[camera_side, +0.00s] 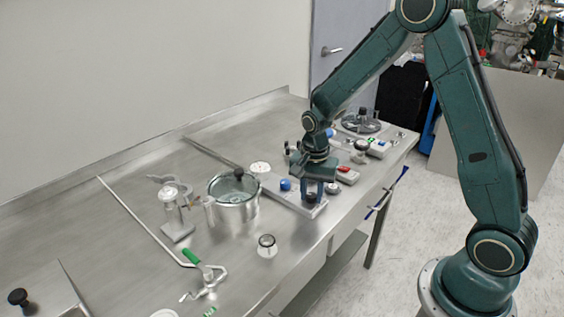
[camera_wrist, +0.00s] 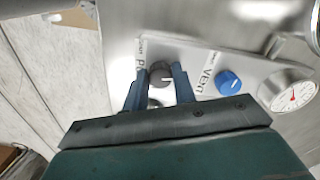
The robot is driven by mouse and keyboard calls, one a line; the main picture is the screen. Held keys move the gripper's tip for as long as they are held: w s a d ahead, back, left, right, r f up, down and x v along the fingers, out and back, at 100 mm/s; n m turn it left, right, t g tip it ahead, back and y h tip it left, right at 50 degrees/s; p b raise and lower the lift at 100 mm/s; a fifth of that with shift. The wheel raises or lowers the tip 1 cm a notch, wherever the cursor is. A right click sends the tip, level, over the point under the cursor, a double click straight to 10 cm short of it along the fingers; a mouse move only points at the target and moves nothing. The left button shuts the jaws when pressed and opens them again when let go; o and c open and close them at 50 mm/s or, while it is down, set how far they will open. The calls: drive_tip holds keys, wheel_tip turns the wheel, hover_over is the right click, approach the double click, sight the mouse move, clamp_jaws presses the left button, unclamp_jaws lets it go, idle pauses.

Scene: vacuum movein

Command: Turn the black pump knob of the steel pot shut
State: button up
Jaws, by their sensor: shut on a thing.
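The black pump knob (camera_wrist: 160,71) sits between my two blue fingers in the wrist view, beside a white label that is partly covered. A pale mark on it points right in that view. My gripper (camera_wrist: 161,80) is shut on the knob, one finger on each side. In the side view my gripper (camera_side: 312,192) points down at the front end of a steel panel (camera_side: 302,207). A blue knob (camera_wrist: 228,82) labelled VENT is apart from the fingers; it also shows in the side view (camera_side: 285,184). The steel pot (camera_side: 233,214) with a glass lid stands left of the panel.
A round dial gauge (camera_wrist: 293,96) is beyond the blue knob.

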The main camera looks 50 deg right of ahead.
sight(312, 195)
drive_tip(key=n, duration=1.2)
drive_tip(key=shift+d+n, duration=0.1)
drive_tip(key=shift+n, duration=1.9)
drive_tip(key=o, duration=1)
drive_tip(key=shift+r, duration=0.1)
wheel_tip(312, 195, up, 14)
